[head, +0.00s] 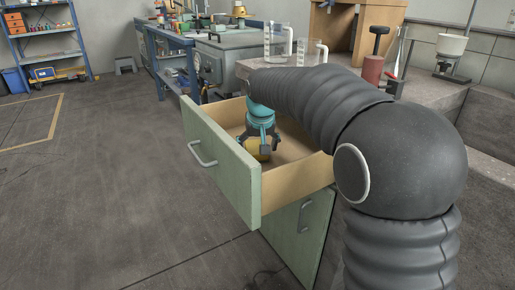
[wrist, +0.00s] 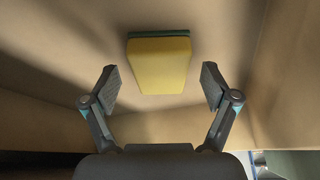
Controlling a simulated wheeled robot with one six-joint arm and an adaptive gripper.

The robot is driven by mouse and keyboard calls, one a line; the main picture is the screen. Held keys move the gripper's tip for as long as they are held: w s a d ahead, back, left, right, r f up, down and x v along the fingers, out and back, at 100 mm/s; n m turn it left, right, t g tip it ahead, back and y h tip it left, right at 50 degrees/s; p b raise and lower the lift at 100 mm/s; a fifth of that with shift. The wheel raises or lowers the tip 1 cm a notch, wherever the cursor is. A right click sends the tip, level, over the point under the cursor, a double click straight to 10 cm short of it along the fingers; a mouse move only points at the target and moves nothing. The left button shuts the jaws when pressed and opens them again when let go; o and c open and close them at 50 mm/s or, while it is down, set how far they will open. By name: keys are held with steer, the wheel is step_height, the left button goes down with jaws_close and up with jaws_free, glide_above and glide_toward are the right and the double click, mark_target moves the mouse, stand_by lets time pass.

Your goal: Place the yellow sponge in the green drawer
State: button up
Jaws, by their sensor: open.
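The green drawer (head: 222,170) is pulled open in the head view, with its pale green front and grey handle toward the lower left. The yellow sponge (wrist: 160,66) lies on the bare wooden bottom of the drawer; a dark green layer shows along its far edge. In the head view the sponge (head: 263,153) shows only partly below my gripper. My gripper (wrist: 160,82) is open inside the drawer, pointing down. Its two fingers stand to the left and right of the sponge with a gap on each side, not touching it.
A second green front (head: 300,232) with a handle is below the drawer. On the concrete bench (head: 440,85) stand two clear measuring jugs (head: 278,45), a red-handled tool (head: 374,62) and a white funnel on a stand (head: 450,47). The floor at left is clear.

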steer(key=a+p+v, duration=0.1)
steer(key=v, duration=0.9)
steer(key=s+d+r, duration=0.2)
steer(key=s+d, duration=0.6)
steer(key=s, duration=0.1)
steer(key=s+d+f, duration=0.3)
steer(key=s+f, duration=0.1)
steer(key=s, duration=0.3)
steer(key=s+d+f+m, duration=0.1)
steer(key=s+d+f, duration=0.3)
steer(key=s, duration=0.4)
steer(key=s+d+f+m+t+h, duration=0.1)
steer(key=s+d+f, duration=0.3)
steer(key=s, duration=0.4)
steer(key=shift+p, duration=0.3)
steer(key=shift+s+r, duration=0.1)
